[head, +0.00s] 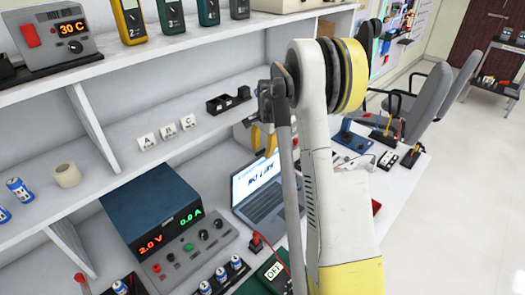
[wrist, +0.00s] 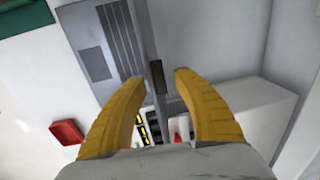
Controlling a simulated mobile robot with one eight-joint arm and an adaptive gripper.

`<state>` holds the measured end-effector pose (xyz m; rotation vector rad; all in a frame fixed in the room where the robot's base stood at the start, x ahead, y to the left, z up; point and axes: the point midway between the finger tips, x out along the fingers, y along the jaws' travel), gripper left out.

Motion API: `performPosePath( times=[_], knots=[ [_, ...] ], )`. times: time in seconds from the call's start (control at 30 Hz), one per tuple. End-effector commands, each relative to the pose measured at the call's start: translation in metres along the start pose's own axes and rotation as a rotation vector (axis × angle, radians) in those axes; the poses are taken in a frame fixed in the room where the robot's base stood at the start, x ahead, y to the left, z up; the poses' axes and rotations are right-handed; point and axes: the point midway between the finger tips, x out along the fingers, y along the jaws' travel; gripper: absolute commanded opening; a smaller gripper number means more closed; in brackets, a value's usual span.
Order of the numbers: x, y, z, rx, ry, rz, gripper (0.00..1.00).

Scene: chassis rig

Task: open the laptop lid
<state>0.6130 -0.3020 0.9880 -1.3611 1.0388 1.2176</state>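The laptop (head: 262,208) is on the bench, partly hidden behind my arm. Its lid (head: 248,182) stands raised from the keyboard, and its lit screen shows dark text. In the wrist view the keyboard base (wrist: 120,35) is at upper left and the lid (wrist: 149,45) shows nearly edge-on as a thin strip. My gripper (wrist: 158,78) is open, its two yellow fingers on either side of the lid's edge with gaps showing. In the head view my gripper (head: 265,140) is near the top of the lid; contact cannot be told.
A red box (wrist: 67,132) lies on the bench by the laptop. A pale box (wrist: 245,112) stands on the lid's far side. Shelves (head: 130,165) run along the left.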

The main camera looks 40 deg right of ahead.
Motion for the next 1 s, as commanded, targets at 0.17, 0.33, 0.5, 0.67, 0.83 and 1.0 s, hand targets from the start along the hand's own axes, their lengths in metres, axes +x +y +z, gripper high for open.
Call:
performPosePath(
  times=[0.17,0.33,0.5,0.67,0.83,1.0],
  knots=[
    [0.000,0.000,0.000,0.000,0.000,0.000,0.26],
    [0.000,0.000,0.000,0.000,0.000,0.000,0.00],
    [0.000,0.000,0.000,0.000,0.000,0.000,0.00],
    [0.001,-0.005,0.000,-0.001,0.000,0.000,0.00],
    [0.004,-0.027,0.001,-0.002,0.000,0.000,0.00],
    [0.004,-0.028,0.000,0.000,-0.001,0.001,0.00]
  ],
)
